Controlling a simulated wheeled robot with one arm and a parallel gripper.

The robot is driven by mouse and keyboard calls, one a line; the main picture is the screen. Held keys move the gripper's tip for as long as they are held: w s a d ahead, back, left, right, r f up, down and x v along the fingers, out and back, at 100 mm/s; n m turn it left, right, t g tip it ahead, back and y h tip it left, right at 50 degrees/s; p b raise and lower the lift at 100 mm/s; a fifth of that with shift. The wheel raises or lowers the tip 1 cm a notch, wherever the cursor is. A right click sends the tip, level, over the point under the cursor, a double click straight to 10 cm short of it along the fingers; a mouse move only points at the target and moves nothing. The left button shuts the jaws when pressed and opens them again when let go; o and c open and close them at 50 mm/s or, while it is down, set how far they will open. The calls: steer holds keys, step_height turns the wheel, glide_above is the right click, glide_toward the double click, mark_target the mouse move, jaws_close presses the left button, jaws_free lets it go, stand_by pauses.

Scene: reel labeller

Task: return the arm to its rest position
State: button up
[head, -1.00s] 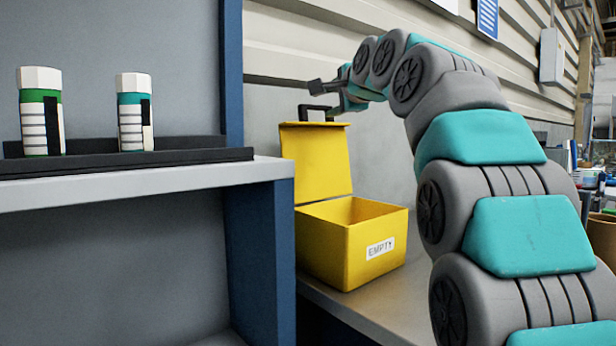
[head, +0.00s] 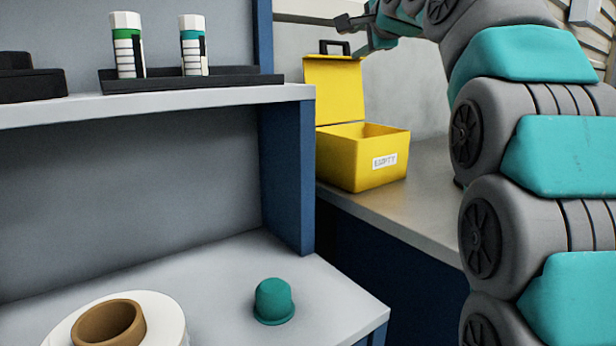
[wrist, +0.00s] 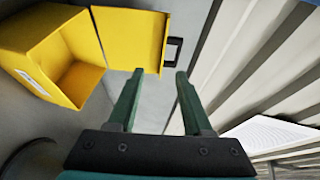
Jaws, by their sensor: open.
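My gripper (head: 362,30) is up at the top of the head view, above and a little right of the raised lid of the yellow box. In the wrist view my gripper (wrist: 158,75) shows two teal fingers spread apart with nothing between them. The yellow box (head: 355,165) stands with its lid open on the bench, with a label reading EMPTY on its front. The box also shows at the upper left of the wrist view (wrist: 40,40), its lid handle close to the fingertips. My arm reaches up along the right side of the head view.
A shelf (head: 200,97) holds a black rack with a green-banded bottle (head: 127,50) and a teal-banded bottle (head: 193,50). Below are a teal dome-shaped piece (head: 273,300) and a white reel (head: 160,325) with a brown core. A blue upright panel (head: 288,180) stands beside the box.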

steer(key=s+d+f+n+g+h, duration=0.1)
steer(key=s+f+n+g, duration=0.3)
steer(key=f, duration=0.7)
steer(key=s+f+n+g, duration=0.1)
steer(key=s+f+g, duration=0.1)
steer(key=s+f, duration=0.65)
steer(key=s+d+f+n+g+h, duration=0.1)
steer(key=s+f+n+g, duration=0.2)
steer(key=f, duration=1)
steer(key=s+d+f+n+g, duration=0.1)
steer(key=s+f+n+g, duration=0.1)
steer(key=s+f, duration=0.5)
steer(key=s+d+f+n+g+h, duration=0.1)
steer(key=s+f+n+g, duration=0.1)
steer(key=s+f, duration=0.6)
steer(key=s+d+f+n+g, duration=0.1)
steer(key=s+f+g, duration=0.3)
steer(key=s, duration=1.4)
step_height(320, 180, down, 4)
steer(key=shift+f+n+h, duration=0.1)
steer(key=shift+n+h, duration=0.2)
steer(key=shift+n, duration=0.4)
